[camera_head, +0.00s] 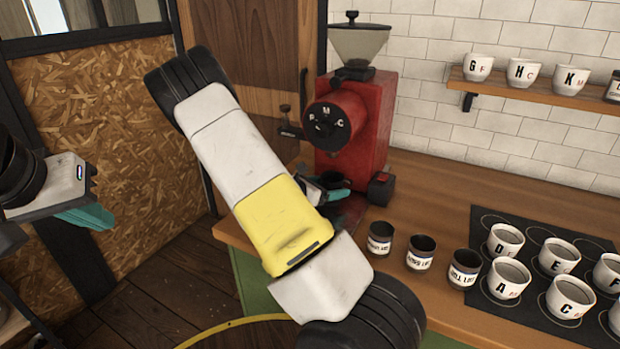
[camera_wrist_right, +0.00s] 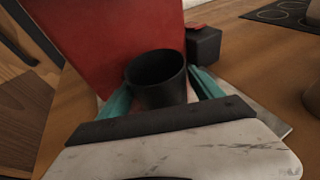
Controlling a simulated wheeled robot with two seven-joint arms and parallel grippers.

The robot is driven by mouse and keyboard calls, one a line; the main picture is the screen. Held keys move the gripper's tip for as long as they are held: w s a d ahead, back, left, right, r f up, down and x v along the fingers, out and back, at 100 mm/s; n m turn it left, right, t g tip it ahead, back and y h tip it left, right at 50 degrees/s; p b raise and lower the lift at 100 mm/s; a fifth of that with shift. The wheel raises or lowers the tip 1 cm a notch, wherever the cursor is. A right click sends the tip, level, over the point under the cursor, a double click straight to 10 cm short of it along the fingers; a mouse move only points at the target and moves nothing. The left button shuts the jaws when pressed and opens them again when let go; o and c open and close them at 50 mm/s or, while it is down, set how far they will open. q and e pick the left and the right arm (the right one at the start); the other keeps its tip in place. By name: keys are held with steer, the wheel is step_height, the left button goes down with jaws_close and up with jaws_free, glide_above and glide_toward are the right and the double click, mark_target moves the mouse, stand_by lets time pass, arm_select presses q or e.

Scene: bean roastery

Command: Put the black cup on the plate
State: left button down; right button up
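The black cup (camera_wrist_right: 157,82) stands upright between the two teal fingers of my right gripper (camera_wrist_right: 160,88). The fingers bear on its two sides with no clear gap, so the gripper looks shut on it. In the head view, my right gripper (camera_head: 332,193) and the dark cup (camera_head: 333,180) are low in front of the red grinder, partly hidden by my right arm. A flat grey metal plate (camera_wrist_right: 268,116) shows beside and below the right finger; I cannot tell if the cup touches it. My left gripper (camera_head: 86,214) is at the far left, away from the counter; its finger gap is unclear.
The red grinder (camera_head: 371,130) stands right behind the cup. A small black box (camera_head: 381,189) is at its right. Several labelled dark tins (camera_head: 381,238) stand on the counter, with white cups on a black mat (camera_head: 482,226) further right. Wooden counter behind the tins is clear.

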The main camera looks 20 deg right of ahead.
steer(key=shift+o, duration=0.2)
steer(key=shift+r, duration=0.1)
steer(key=shift+a+r, duration=0.1)
steer(key=v, duration=1.1)
steer(key=shift+a, duration=0.15)
steer(key=shift+s+a+r, duration=0.1)
steer(key=shift+s, duration=0.15)
steer(key=s+a+r+m+g+y, duration=0.2)
steer(key=s+r+m+g+y, duration=0.2)
steer(key=s+m+y, duration=0.6)
steer(key=s+a+r+m+t+y, duration=0.2)
steer(key=s+a+r+m+y, duration=0.1)
steer(key=s+a+r+m, duration=0.1)
steer(key=s+a+r+m+t+y, duration=0.3)
steer(key=s+a+r+m, duration=0.2)
steer(key=r, duration=0.6)
steer(key=s+m, duration=0.2)
steer(key=s, duration=0.1)
steer(key=shift+t, duration=0.3)
steer(key=shift+d+r, duration=0.1)
steer(key=shift+d, duration=0.05)
